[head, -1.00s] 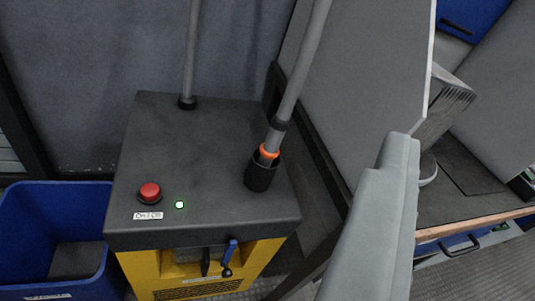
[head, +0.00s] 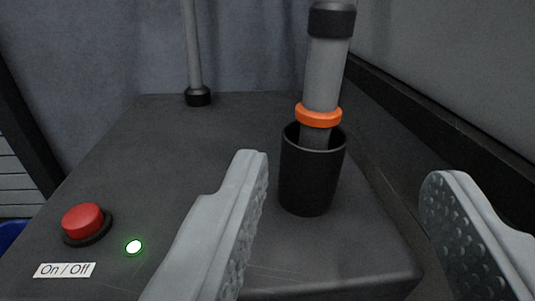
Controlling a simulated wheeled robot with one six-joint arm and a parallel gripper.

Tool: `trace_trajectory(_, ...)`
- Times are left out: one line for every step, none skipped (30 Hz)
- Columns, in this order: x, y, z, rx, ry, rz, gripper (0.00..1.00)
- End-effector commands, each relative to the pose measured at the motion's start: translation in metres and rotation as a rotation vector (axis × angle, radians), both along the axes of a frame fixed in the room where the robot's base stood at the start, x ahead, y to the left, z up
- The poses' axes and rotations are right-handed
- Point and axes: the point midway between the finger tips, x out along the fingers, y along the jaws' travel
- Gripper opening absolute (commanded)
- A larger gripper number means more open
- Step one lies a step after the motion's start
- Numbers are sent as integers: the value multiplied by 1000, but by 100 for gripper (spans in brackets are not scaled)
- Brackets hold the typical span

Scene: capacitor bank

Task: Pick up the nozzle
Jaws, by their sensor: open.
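The nozzle (head: 322,85) is a grey tube with a black collar near the top of the view and an orange ring (head: 319,115) lower down. Its lower end stands in a black cup-shaped holder (head: 309,180) on the dark machine top, leaning slightly. The tip inside the holder is hidden. My gripper (head: 345,190) is open and empty. Its left finger shows left of the holder and its right finger well to the right, with the holder and nozzle between them in the picture and farther ahead. Neither finger appears to touch them.
The dark machine top (head: 160,150) carries a red button (head: 85,222), an On / Off label (head: 64,270) and a lit green lamp (head: 134,247) at left. A second grey pipe (head: 193,55) rises at the back. A grey panel (head: 450,60) stands close on the right.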

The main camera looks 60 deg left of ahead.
Motion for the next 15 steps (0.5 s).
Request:
trace_trajectory(-1,0,-5,10,9,13,52)
trace_trajectory(-2,0,-8,14,12,20,52)
trace_trajectory(-2,1,-10,19,15,27,52)
trace_trajectory(-2,1,-10,22,17,31,52)
trace_trajectory(-2,2,-11,24,18,34,52)
trace_trajectory(-1,5,-11,25,19,36,52)
trace_trajectory(1,7,-11,25,18,37,52)
trace_trajectory(3,10,-11,25,19,37,52)
trace_trajectory(6,14,-11,24,18,37,52)
trace_trajectory(9,18,-11,24,18,37,52)
trace_trajectory(12,22,-11,23,18,37,52)
trace_trajectory(16,27,-11,23,18,38,52)
trace_trajectory(19,31,-11,24,17,38,52)
trace_trajectory(22,35,-11,24,17,37,52)
trace_trajectory(26,40,-11,24,18,37,52)
